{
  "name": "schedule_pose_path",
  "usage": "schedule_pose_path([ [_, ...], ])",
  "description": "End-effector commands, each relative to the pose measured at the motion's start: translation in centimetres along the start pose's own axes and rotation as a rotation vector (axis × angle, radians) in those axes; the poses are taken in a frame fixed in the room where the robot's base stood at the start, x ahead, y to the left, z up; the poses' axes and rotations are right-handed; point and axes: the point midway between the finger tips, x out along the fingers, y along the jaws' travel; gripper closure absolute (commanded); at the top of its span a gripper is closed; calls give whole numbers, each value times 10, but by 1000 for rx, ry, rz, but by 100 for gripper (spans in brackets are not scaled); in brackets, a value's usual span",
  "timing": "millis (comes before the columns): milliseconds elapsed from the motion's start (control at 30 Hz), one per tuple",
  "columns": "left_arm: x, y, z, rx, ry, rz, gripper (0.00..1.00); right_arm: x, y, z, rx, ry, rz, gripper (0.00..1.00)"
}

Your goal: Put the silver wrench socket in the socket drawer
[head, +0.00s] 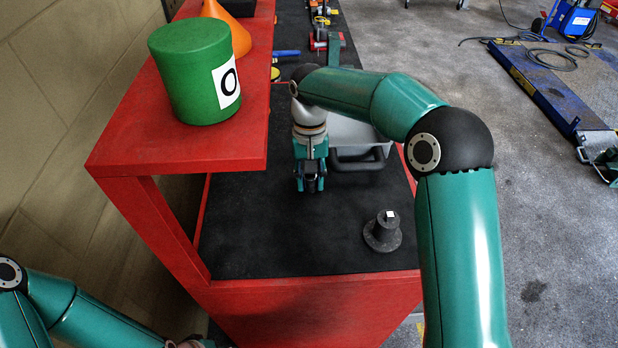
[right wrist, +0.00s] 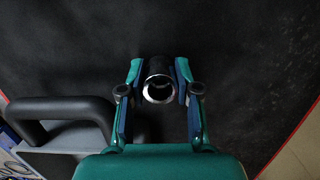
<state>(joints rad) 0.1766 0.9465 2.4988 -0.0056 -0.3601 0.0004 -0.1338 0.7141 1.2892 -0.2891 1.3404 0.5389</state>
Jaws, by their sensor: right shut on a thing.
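The silver wrench socket (right wrist: 158,88) shows in the right wrist view as a short, shiny cylinder with a bright rim and a dark hollow. My right gripper (right wrist: 158,78) is shut on it, one finger on each side. In the head view my right gripper (head: 311,184) points down over the black worktop, left of and in front of the grey drawer (head: 352,132). The socket is hard to make out there. The drawer's dark handle also shows at the left of the right wrist view (right wrist: 62,108). Most of the drawer's inside is hidden behind my right arm.
A black flanged piece (head: 382,232) with a white mark stands on the worktop (head: 285,235) near the front right. A green canister (head: 190,75) and an orange funnel (head: 236,28) sit on the red shelf (head: 150,140) at left. Tools lie farther back. The front middle is clear.

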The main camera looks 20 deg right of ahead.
Motion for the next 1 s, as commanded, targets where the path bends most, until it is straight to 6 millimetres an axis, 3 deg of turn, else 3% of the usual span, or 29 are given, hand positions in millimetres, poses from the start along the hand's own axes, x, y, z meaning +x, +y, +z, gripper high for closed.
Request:
schedule_pose_path([
  [333,2,0,0,0,0,0,60,4,1,-1,1,0,0,100],
  [367,2,0,0,0,0,0,60,4,1,-1,1,0,0,66],
  [500,1,0,0,0,0,0,60,3,1,0,1,0,0,43],
  [833,0,0,0,0,0,0,60,2,1,0,2,0,0,43],
  [1000,1,0,0,0,0,0,60,-11,1,-1,2,4,-1,43],
])
